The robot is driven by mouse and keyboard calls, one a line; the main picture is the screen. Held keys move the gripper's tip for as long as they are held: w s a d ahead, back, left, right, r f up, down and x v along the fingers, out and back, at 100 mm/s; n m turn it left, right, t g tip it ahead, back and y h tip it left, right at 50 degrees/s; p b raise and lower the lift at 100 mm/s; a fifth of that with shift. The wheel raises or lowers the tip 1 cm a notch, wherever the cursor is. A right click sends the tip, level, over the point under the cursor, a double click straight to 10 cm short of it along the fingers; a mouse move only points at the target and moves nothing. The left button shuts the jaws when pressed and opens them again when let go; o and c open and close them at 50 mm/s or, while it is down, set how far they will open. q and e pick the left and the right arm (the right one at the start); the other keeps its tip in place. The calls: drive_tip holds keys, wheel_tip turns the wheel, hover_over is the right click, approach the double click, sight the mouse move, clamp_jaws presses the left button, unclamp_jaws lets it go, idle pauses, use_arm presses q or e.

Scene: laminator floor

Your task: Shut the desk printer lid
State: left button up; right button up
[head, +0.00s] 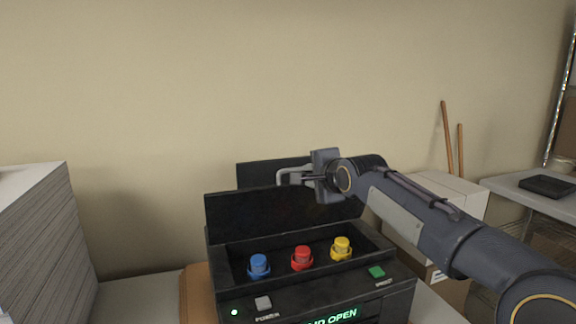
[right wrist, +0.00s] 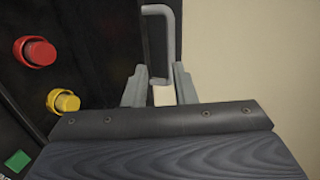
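The desk printer (head: 222,265) is black and stands in the lower middle of the head view. Its lid (head: 245,212) stands raised behind the open bay, and the lit green display (head: 335,316) ends in "OPEN". A grey bar handle (head: 284,174) shows at the lid's upper edge. My right gripper (head: 305,179) is at this handle, above the printer. In the right wrist view the handle (right wrist: 170,40) reaches down between my right gripper's spread fingers (right wrist: 160,80); I see no firm grip on it. My left gripper is not in view.
Blue (head: 259,264), red (head: 302,257) and yellow (head: 341,247) knobs sit in the open bay. A tall paper stack (head: 45,240) stands at left. A white box (head: 455,190) and a side table (head: 510,185) are at right, behind my arm.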

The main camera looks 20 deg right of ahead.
sight(300, 170)
drive_tip(key=shift+m, duration=0.3)
drive_tip(key=p+x, duration=0.1)
drive_tip(key=x, duration=0.1)
drive_tip(key=r+p+x, duration=0.1)
drive_tip(key=x, duration=0.2)
drive_tip(key=p+x, duration=0.1)
drive_tip(key=x, duration=0.1)
drive_tip(key=shift+w+r, duration=0.15)
drive_tip(key=shift+w, duration=0.75)
drive_tip(key=shift+c, duration=0.5)
clamp_jaws()
